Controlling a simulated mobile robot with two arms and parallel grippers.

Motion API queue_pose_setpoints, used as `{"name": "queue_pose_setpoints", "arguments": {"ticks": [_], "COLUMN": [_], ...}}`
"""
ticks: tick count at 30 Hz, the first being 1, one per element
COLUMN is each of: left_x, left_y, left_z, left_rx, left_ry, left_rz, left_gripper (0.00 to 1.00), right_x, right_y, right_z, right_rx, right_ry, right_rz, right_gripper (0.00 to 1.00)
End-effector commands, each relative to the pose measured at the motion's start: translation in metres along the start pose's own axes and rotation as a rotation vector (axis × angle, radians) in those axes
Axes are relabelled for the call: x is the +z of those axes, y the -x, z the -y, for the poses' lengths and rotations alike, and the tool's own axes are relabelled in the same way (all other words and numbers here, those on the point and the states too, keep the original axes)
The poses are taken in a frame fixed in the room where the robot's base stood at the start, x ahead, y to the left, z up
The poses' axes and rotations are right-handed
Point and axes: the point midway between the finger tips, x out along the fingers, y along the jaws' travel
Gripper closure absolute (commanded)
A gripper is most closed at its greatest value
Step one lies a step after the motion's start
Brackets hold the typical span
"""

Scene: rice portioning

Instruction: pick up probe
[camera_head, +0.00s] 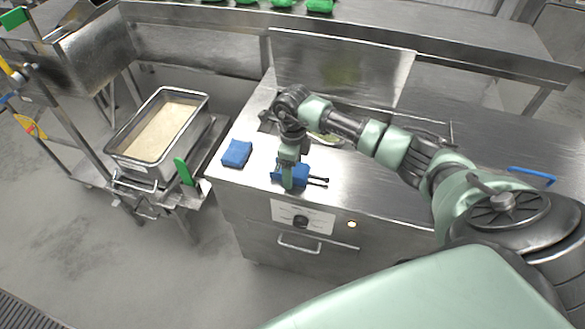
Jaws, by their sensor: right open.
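My right gripper (288,184) points down over the near left part of the steel counter (345,190). It is open, with its end right at a small blue item (277,176). Thin dark prongs (318,181) stick out to the right of this item; they may be the probe, but they are too small to tell for sure. My gripper hides part of the blue item, and I cannot tell whether they touch. My left gripper is not in view.
A folded blue cloth (237,153) lies left of my gripper. A raised steel lid (340,66) stands behind an opening partly hidden by my arm. A pan of rice (118,160) rests on a cart at left. A blue handle (532,174) is at right.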

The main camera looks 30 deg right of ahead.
Motion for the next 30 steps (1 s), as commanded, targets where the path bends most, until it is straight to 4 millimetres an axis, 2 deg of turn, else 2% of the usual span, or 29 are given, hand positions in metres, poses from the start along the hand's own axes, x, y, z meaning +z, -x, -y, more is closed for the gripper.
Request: {"name": "queue_pose_setpoints", "arguments": {"ticks": [3, 8, 11, 15, 25, 30], "left_x": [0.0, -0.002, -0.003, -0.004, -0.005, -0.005], "left_y": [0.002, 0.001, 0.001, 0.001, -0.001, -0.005], "left_z": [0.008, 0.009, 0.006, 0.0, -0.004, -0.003], "left_rx": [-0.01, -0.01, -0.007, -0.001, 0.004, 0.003], "left_ry": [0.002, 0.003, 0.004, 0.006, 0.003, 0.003], "left_rz": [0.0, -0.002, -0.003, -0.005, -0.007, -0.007], "left_gripper": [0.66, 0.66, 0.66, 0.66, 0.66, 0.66], "right_x": [0.0, 0.0, 0.0, 0.0, 0.0, 0.001], "right_y": [-0.005, -0.005, -0.005, -0.004, -0.002, 0.013], "right_z": [0.001, 0.001, 0.001, 0.001, 0.001, 0.002], "right_rx": [-0.002, -0.002, -0.002, -0.002, -0.002, -0.005], "right_ry": [-0.001, 0.0, 0.0, 0.0, 0.0, 0.0], "right_rz": [0.0, 0.0, 0.0, 0.001, 0.002, 0.004], "right_gripper": [0.24, 0.24, 0.49, 0.88, 0.9, 0.9]}}
